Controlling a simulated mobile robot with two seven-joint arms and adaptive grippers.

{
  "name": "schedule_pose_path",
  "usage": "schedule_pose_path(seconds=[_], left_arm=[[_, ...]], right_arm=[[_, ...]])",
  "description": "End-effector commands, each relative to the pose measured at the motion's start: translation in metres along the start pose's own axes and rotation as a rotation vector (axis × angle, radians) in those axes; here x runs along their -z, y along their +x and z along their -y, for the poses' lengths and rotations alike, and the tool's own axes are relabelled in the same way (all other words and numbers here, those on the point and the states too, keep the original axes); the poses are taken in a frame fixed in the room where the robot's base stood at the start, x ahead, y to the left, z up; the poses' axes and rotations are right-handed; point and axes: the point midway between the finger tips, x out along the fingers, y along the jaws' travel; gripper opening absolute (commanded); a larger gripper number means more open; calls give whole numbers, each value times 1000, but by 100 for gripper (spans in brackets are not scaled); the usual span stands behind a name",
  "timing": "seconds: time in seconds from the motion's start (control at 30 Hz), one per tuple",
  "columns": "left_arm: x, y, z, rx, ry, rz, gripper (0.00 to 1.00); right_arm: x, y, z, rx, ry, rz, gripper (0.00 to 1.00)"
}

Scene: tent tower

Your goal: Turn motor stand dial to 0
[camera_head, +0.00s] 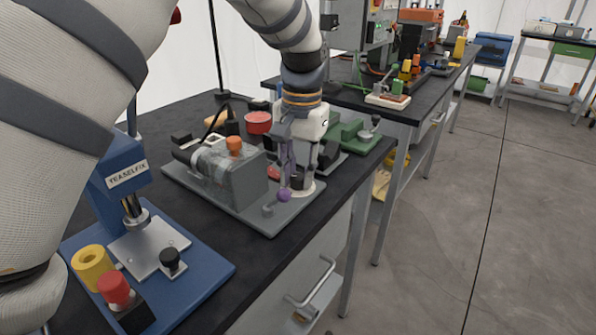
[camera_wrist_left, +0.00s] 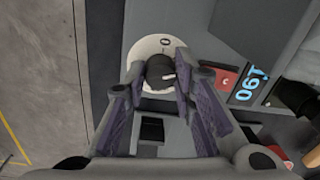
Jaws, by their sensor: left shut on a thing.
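The motor stand (camera_head: 240,175) is a grey machine on a grey base plate on the black bench. Its dial is a black knob (camera_wrist_left: 160,70) with a white pointer mark, on a round white plate (camera_wrist_left: 150,47). In the wrist view the pointer mark faces right, and a dark 0-like mark shows at the plate's top. The plate also shows in the head view (camera_head: 307,189). My left gripper (camera_head: 298,176) points down over the dial. In the wrist view its purple-padded fingers (camera_wrist_left: 160,85) are shut on the knob from both sides. My right gripper is out of view.
Beside the dial are a red button (camera_wrist_left: 225,79) and a panel with blue digits (camera_wrist_left: 252,86). A blue press (camera_head: 125,185) is at the left, a green device (camera_head: 350,133) behind. Floor lies right of the bench.

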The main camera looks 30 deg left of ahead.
Motion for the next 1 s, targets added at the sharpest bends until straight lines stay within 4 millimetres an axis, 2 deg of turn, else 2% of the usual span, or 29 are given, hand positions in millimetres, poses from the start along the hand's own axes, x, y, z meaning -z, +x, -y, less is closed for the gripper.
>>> schedule_pose_path(seconds=[1.0], left_arm=[[1,1,-1,2,-933,38,0]], right_arm=[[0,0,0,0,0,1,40]])
